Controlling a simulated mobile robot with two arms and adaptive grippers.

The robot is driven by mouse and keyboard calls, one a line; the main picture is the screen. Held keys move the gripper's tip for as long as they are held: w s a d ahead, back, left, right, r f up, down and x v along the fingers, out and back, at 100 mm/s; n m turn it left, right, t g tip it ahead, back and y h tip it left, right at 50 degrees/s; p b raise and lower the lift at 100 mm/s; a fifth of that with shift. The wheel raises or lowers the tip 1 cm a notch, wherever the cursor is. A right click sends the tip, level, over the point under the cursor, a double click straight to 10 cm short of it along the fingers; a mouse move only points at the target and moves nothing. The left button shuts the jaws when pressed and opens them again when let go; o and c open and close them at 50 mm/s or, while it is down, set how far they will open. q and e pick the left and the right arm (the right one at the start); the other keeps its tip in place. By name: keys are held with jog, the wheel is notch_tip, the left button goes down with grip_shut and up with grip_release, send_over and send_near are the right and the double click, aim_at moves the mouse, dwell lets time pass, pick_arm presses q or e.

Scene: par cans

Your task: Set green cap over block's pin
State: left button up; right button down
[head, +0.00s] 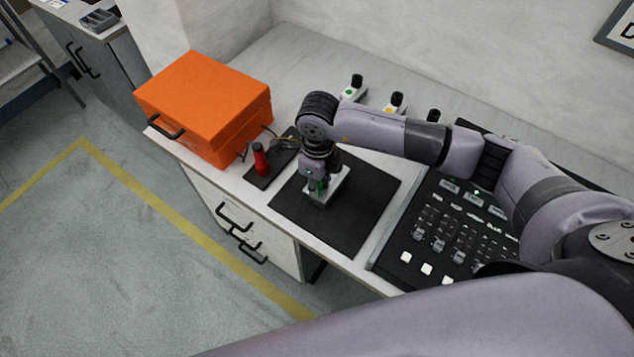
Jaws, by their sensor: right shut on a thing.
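My right gripper (318,185) points down over the black mat (365,207) and is shut on a small green cap (319,187), which is mostly hidden between the fingers. Directly below and around the fingertips is a pale block (342,184) on the mat. The block's pin is hidden by the gripper and cap, so I cannot tell whether the cap is around the pin or just above it. My left gripper is not in view.
An orange case (205,95) stands left, beside a red-handled object (261,160) on a dark base. Pale blocks with black tops, one green-marked (352,92) and one yellow-marked (394,104), stand behind my right arm. A control panel (455,222) lies right. The mat's front is clear.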

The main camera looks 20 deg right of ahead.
jog(key=c, duration=1.3)
grip_release()
notch_tip(320, 180, up, 12)
jog(key=shift+d+f, duration=0.1)
